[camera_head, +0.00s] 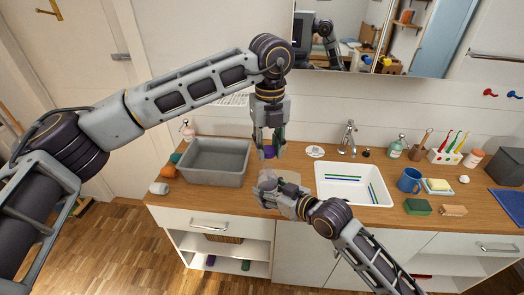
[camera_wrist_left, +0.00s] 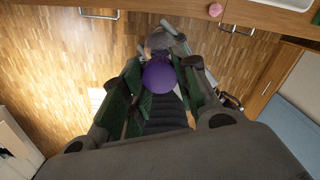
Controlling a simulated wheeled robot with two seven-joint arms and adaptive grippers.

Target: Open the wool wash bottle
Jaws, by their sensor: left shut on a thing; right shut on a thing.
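The wool wash bottle (camera_head: 285,178) looks clear and pale, above the counter's front edge. My right gripper (camera_head: 276,190) is shut on its body from below right and hides part of it. The purple cap (camera_head: 270,153) is above the bottle, between the fingers of my left gripper (camera_head: 268,146), which points down and is shut on it. A small gap seems to show between cap and bottle in the head view. In the left wrist view the round purple cap (camera_wrist_left: 160,76) sits between the left fingers (camera_wrist_left: 160,88), with the clear bottle (camera_wrist_left: 158,42) partly showing behind it.
A grey bin (camera_head: 215,180) stands left on the wooden counter (camera_head: 300,213). The white sink (camera_head: 340,172) with a tap (camera_head: 347,138) is to the right. A blue mug (camera_head: 409,180), a green sponge (camera_head: 417,207) and a toothbrush holder (camera_head: 446,156) stand farther right.

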